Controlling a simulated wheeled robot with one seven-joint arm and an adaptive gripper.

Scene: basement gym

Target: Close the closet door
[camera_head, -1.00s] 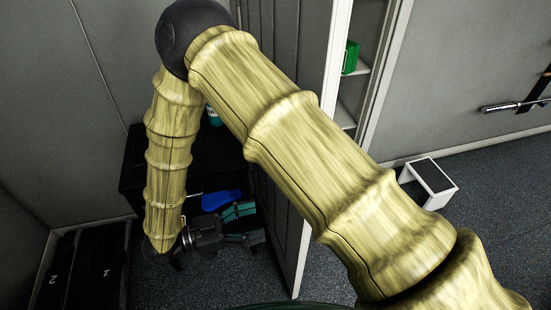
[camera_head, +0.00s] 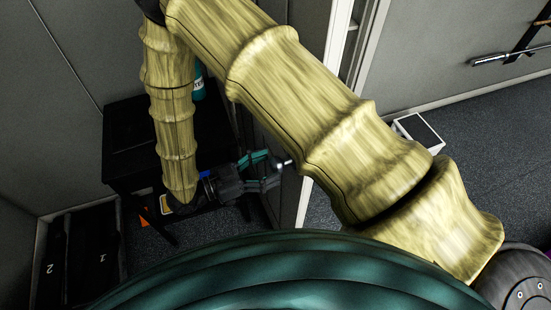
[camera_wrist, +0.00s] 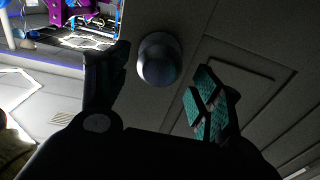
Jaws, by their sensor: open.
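The closet door (camera_head: 304,198) stands open in the head view, its pale edge towards me and its dark face on the left. My arm covers much of it. My gripper (camera_head: 278,170) is beside the door's left face, fingers spread and pointing right. A small pale knob (camera_head: 287,162) shows by the fingertips. In the wrist view the round grey knob (camera_wrist: 158,60) appears between the open fingers of my gripper (camera_wrist: 163,68), with the grey panelled door face (camera_wrist: 240,75) behind. I cannot tell whether a finger touches it. The closet's white frame (camera_head: 361,55) is partly hidden by my arm.
A black table (camera_head: 125,145) stands left of my forearm, with a teal bottle (camera_head: 198,85) near it. Black numbered items (camera_head: 75,255) lie in the left corner. A white step stool (camera_head: 420,130) stands at right, with open carpet (camera_head: 490,140) beyond.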

